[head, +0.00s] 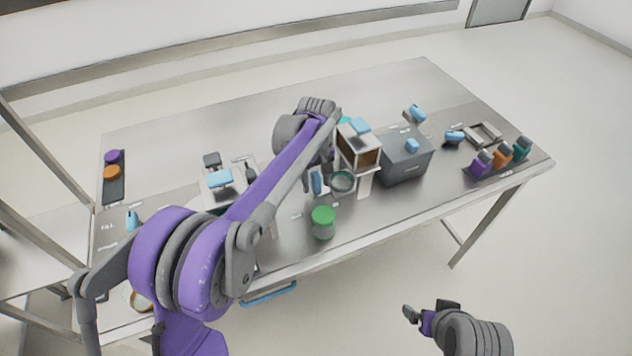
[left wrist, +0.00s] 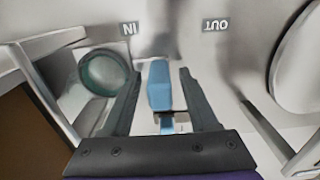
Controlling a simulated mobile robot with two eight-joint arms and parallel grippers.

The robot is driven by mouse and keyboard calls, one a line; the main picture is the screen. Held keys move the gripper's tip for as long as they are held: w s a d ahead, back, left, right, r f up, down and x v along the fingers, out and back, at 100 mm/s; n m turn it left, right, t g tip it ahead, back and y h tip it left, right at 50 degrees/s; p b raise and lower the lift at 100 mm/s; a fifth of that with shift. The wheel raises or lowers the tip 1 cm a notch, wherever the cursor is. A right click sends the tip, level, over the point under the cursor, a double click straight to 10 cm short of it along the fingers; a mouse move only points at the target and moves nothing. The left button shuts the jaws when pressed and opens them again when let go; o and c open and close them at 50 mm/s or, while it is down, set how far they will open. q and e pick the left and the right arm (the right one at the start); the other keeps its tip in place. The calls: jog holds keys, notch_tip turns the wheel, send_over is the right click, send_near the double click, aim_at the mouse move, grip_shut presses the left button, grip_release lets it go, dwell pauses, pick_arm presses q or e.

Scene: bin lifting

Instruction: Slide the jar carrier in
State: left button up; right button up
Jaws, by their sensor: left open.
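A blue handle (left wrist: 158,85) stands between the two dark fingers of my left gripper (left wrist: 160,100) in the left wrist view. The fingers are open, one on each side, with a gap to the handle. The handle also shows in the head view (head: 317,183), below my left gripper's arm. A round green-rimmed glass jar (left wrist: 104,72) sits beside it, next to the IN label, and shows in the head view (head: 342,182) in front of a box-like housing (head: 357,148). I cannot tell how the jar is carried. My right gripper (head: 430,309) is empty, away from the table, its fingers apart.
A grey box (head: 404,160) with a blue knob stands right of the housing. A green-lidded jar (head: 323,222) stands near the table's front edge. Purple, orange and teal items (head: 501,154) are at the right end. The table (head: 400,90) is clear at the back.

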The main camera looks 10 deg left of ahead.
pick_arm(q)
notch_tip(320, 180, up, 10)
jog(key=shift+r+p, duration=0.1)
jog(key=shift+p, duration=0.2)
jog(key=shift+s, duration=0.1)
jog(key=shift+c, duration=1.3)
jog(key=shift+s+a, duration=0.15)
jog(key=shift+c, duration=1.2)
jog(key=shift+s+a+r+m+t+h+b, duration=0.15)
jog(key=shift+s+a+t+h+b, duration=0.2)
jog(key=shift+s+t, duration=0.2)
jog(key=shift+s+a+m+t+h+b, duration=0.15)
jog(key=shift+s+a+t+h+b, duration=0.1)
jog(key=shift+s+t+b, duration=0.2)
grip_shut()
jog(key=s+a+t+h+b, duration=0.1)
jog(key=s+a+t+b, duration=0.15)
jog(key=s+t, duration=0.3)
jog(key=shift+m+g, duration=0.25)
jog(key=shift+m, duration=0.05)
jog(key=x, duration=0.8)
jog(key=shift+w+f, duration=0.2)
jog(key=shift+f, duration=0.05)
